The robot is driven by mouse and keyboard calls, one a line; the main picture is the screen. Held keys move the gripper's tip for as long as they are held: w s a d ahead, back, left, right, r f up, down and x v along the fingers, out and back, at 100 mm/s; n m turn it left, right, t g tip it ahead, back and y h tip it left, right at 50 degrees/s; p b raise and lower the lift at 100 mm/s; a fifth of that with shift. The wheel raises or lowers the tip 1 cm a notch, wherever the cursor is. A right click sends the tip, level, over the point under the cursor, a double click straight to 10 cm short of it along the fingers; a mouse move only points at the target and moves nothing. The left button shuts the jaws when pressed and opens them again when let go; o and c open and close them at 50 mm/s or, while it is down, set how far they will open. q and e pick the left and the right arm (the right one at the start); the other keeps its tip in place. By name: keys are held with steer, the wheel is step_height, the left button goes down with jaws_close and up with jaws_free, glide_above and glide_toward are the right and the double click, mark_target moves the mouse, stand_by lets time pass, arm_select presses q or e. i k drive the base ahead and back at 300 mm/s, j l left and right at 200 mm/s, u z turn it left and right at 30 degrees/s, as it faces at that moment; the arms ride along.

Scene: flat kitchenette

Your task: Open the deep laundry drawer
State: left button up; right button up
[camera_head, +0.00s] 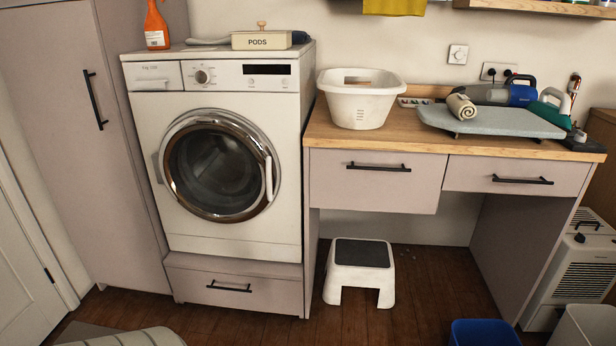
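A deep drawer (373,190) with a pale grey-beige front hangs under the left half of the wooden counter. It is shut, and its black bar handle (379,167) runs along the upper part of the front. A shallower drawer (516,176) with a black handle (522,180) is shut to its right. Another shut drawer (235,294), with its own black handle (229,287), sits in the plinth below the washing machine (220,160). Neither of my grippers is in view.
A white step stool (360,268) stands on the floor below the deep drawer. A white basin (360,98) and an ironing board (490,121) rest on the counter (400,134). A blue bin (485,333) stands front right. Wooden floor shows around the stool.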

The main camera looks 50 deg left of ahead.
mark_target(373, 180)
steer(key=u, duration=1.05)
